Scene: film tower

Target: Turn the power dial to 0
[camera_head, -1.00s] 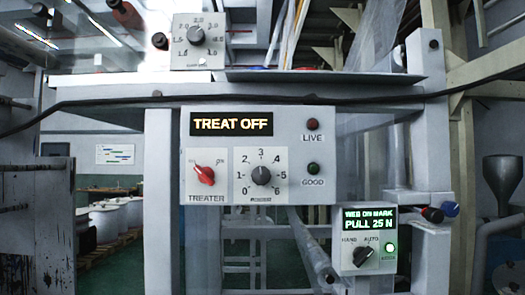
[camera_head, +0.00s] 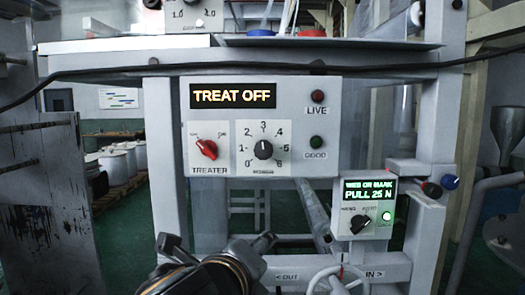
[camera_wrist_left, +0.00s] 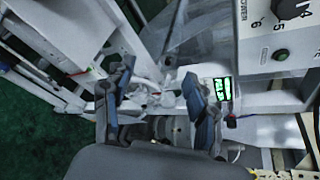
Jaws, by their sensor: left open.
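The power dial (camera_head: 263,149) is a black knob on a white plate marked 0 to 6, on the grey treater panel (camera_head: 330,160) in the head view. Its pointer seems to face up near 3, but the mark is too small to be sure. Only the dial's dark edge (camera_wrist_left: 284,7) shows at the top right of the left wrist view. My left gripper (camera_head: 217,250) is open and empty, low in front of the frame and below the panel, apart from the dial. Its two spread fingers also show in the wrist view (camera_wrist_left: 160,72). My right gripper is out of view.
A red treater switch (camera_head: 206,148) sits left of the dial, under a display reading TREAT OFF (camera_head: 233,96). Red and green lamps are at its right. A smaller web control box (camera_head: 365,208) juts out lower right. A black cable (camera_head: 300,67) crosses above the panel.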

